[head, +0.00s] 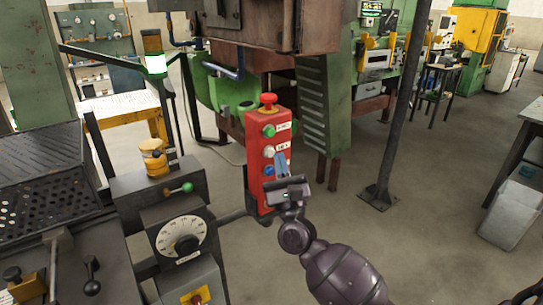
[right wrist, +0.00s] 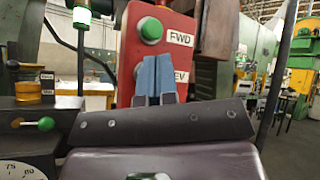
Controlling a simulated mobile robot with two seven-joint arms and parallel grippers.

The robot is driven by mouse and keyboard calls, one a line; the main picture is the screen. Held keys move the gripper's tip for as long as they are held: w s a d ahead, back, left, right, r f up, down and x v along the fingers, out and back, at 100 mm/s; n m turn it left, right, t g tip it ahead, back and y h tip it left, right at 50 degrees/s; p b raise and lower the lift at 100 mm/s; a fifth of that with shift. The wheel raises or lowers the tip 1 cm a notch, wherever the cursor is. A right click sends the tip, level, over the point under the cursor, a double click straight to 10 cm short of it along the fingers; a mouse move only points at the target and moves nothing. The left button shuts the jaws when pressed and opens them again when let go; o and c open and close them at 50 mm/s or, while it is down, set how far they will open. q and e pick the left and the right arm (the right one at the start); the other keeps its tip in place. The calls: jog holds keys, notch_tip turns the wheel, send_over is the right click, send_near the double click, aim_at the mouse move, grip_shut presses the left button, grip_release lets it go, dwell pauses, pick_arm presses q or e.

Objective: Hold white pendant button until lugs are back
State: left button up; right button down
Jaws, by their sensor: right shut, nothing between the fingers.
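The red pendant box (head: 257,185) stands upright in the middle of the head view, with a red mushroom knob (head: 268,100) on top. Down its face are a green button (head: 268,131), the white button (head: 268,152) and a blue button (head: 269,171). My right gripper (head: 282,160) is shut and empty, its blue fingertips at the pendant face beside the white button. In the right wrist view the fingertips (right wrist: 154,76) cover most of the white button; contact cannot be told. The green button (right wrist: 150,29) shows above them, beside an FWD label. I cannot make out the lugs. My left gripper is out of view.
A dial box (head: 182,238) and a green-knobbed lever (head: 180,189) stand left of the pendant. A perforated dark plate (head: 45,180) lies farther left. A dark post (head: 400,110) rises at the right, with open floor (head: 430,200) around it.

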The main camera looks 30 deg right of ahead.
jog(key=shift+w, duration=0.2)
dwell(2.0)
jog(key=shift+w, duration=0.35)
